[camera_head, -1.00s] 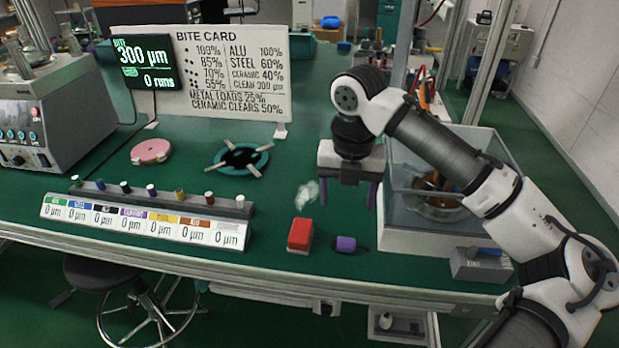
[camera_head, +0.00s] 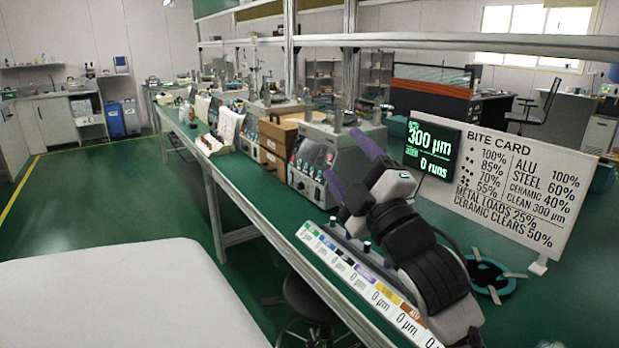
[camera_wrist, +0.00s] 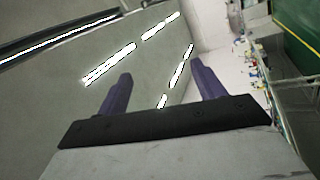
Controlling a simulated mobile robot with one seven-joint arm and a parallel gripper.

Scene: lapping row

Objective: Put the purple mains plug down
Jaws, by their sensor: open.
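My gripper (camera_head: 341,152) is raised above the green bench (camera_head: 262,192), over the row of labelled stands, with its purple fingers spread. In the wrist view my gripper (camera_wrist: 160,69) is open, and nothing shows between the fingers. They point up toward the ceiling lights (camera_wrist: 110,66). The purple mains plug is in neither present view. A second ago the head view showed a small purple piece lying on the bench beside a red block; that spot is now out of frame.
The label strip (camera_head: 345,266) runs along the bench's front edge below my arm. The bite card (camera_head: 515,180) and dark display (camera_head: 431,149) stand behind it. A teal ring (camera_head: 490,277) lies right of my arm. Machines (camera_head: 322,160) line the bench further left. The floor aisle (camera_head: 110,190) is clear.

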